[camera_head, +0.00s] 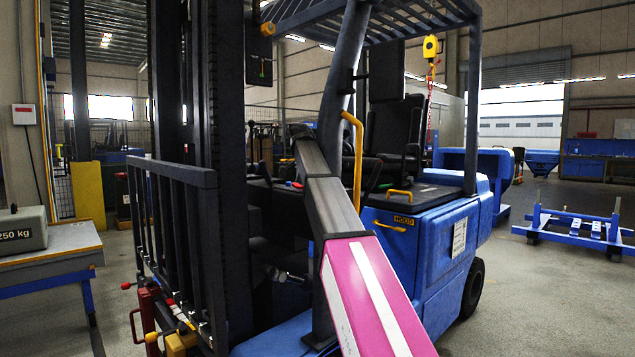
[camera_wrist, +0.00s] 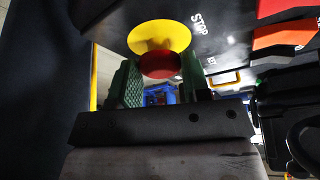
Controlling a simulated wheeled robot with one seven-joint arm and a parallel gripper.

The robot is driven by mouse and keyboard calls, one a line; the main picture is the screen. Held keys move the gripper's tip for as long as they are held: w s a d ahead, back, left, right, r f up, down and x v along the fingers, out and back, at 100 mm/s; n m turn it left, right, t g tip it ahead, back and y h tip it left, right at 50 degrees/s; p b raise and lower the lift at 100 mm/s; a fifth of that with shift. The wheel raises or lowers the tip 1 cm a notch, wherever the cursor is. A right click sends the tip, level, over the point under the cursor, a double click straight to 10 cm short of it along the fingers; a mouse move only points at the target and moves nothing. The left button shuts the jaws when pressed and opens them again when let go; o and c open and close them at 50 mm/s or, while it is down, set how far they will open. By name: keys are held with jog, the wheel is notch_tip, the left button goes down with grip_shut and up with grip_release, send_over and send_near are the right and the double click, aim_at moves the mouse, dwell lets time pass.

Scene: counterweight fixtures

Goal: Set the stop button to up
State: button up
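The stop button (camera_wrist: 160,65) is in the wrist view, a red knob on a round yellow collar (camera_wrist: 158,37). It sits on a dark panel with white "STOP" lettering beside it. My gripper (camera_wrist: 161,82) has two green fingers, set apart, one on each side of the red knob. Clear background shows between them below the knob. I cannot tell whether either finger touches the knob. In the head view my arm reaches into the cab of a blue forklift (camera_head: 425,235); the button and my fingertips cannot be made out there.
Red and orange tabs (camera_wrist: 284,36) stand on the panel at right in the wrist view. A bench with a 250 kg weight (camera_head: 22,230) stands left.

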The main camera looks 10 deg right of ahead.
jog(key=shift+r, duration=1.05)
jog(key=o, duration=1.3)
